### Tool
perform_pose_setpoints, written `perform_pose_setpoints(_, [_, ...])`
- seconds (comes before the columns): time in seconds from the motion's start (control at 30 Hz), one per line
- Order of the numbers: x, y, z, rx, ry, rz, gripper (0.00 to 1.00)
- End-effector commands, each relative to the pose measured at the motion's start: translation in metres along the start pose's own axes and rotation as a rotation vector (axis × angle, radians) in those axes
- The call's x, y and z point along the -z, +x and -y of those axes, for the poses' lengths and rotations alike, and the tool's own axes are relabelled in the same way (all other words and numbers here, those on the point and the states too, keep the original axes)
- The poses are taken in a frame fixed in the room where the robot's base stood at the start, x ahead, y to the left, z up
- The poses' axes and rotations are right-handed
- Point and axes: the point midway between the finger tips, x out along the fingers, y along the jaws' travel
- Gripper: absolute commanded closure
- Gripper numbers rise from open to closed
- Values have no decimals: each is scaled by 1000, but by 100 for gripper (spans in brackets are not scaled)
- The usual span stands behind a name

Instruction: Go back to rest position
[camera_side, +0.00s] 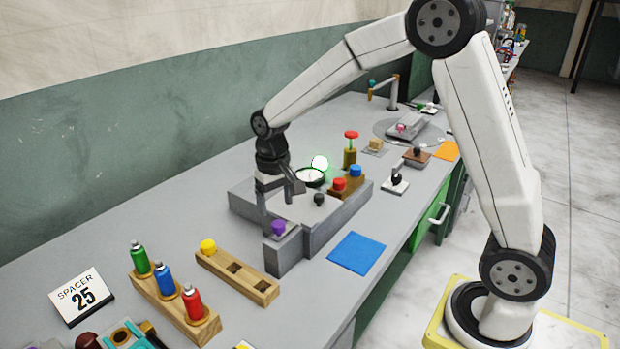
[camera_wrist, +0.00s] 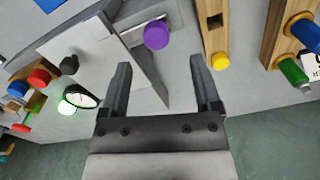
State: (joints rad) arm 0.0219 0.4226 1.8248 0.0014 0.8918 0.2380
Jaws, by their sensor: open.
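My gripper (camera_side: 275,194) is open and empty above the near end of the grey press (camera_side: 326,230). In the wrist view my gripper's (camera_wrist: 163,82) two fingers stand wide apart. A purple knob (camera_side: 278,228) sits on the grey block at the press's front, below and close to the gripper in the side view. In the wrist view the purple knob (camera_wrist: 156,35) lies beyond the fingertips, between their lines, with nothing held. A round dial gauge (camera_side: 310,177) and a lit green-white lamp (camera_side: 320,163) are on the press behind the gripper.
A wooden rack with a yellow knob (camera_side: 208,246) and a rack of spray cans (camera_side: 165,281) stand front left. Red (camera_side: 339,184) and blue (camera_side: 355,170) buttons are right of the gripper. A blue mat (camera_side: 356,252) lies flat at right. The wall (camera_side: 130,130) runs behind the bench.

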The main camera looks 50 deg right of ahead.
Motion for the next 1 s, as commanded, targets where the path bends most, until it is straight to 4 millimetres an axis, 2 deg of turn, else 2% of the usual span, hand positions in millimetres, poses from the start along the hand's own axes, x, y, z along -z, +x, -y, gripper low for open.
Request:
perform_pose_setpoints(0.2, [0, -12, 0, 0, 0, 0, 19])
perform_pose_setpoints(0.67, [-4, -12, 0, 2, -6, -6, 19])
perform_pose_setpoints(0.87, [-22, -6, -4, 7, -40, -33, 19])
perform_pose_setpoints(1.0, [-46, 0, -8, 14, -80, -67, 19])
